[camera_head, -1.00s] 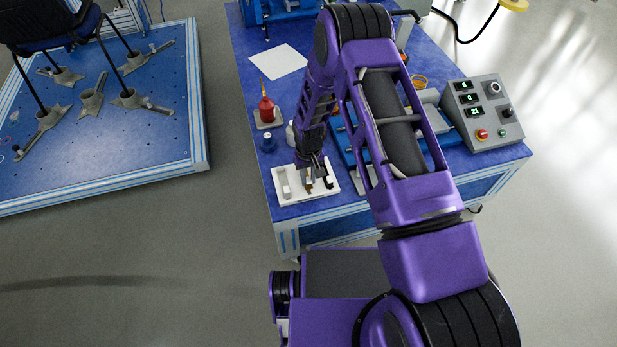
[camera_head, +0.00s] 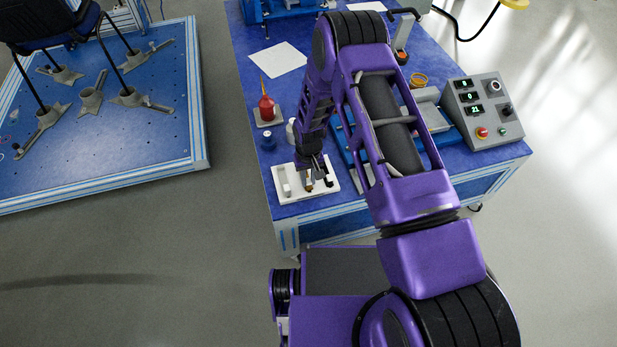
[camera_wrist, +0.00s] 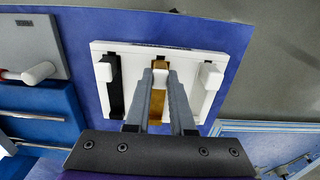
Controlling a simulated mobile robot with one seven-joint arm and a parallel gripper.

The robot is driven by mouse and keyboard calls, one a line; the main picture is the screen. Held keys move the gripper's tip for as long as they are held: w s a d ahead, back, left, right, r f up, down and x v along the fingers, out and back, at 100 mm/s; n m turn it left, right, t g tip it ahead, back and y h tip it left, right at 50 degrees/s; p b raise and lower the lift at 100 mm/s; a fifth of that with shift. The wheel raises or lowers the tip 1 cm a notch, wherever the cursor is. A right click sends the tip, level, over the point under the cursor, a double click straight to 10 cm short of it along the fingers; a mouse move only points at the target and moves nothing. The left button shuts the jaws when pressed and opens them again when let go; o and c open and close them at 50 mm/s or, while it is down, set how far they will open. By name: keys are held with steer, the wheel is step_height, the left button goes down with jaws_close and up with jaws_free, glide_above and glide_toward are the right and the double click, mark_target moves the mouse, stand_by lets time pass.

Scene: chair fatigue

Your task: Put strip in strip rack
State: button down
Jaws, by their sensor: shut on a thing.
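The white strip rack (camera_head: 290,191) lies flat near the front left corner of the blue table. In the wrist view the rack (camera_wrist: 205,103) shows white blocks along its far side and a black strip (camera_wrist: 116,88) in its left place. An amber strip (camera_wrist: 158,104) lies in line with the middle block. My gripper (camera_wrist: 160,88) is over the middle of the rack, shut on the amber strip. In the head view my gripper (camera_head: 318,178) is down at the rack. The fingers partly hide the strip, so I cannot tell how fully it is seated.
A red bottle (camera_head: 267,109) and a blue-capped jar (camera_head: 268,141) stand behind the rack. A blue fixture (camera_head: 344,148) is close to its right. A grey control box (camera_head: 482,112) stands at the table's right. The table's front edge is close to the rack.

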steer(key=shift+f, duration=0.25)
steer(key=c, duration=0.7)
jaws_free()
step_height(320, 180, up, 17)
steer(key=p, duration=0.2)
steer(key=shift+r+p, duration=0.2)
steer(key=shift+p, duration=0.1)
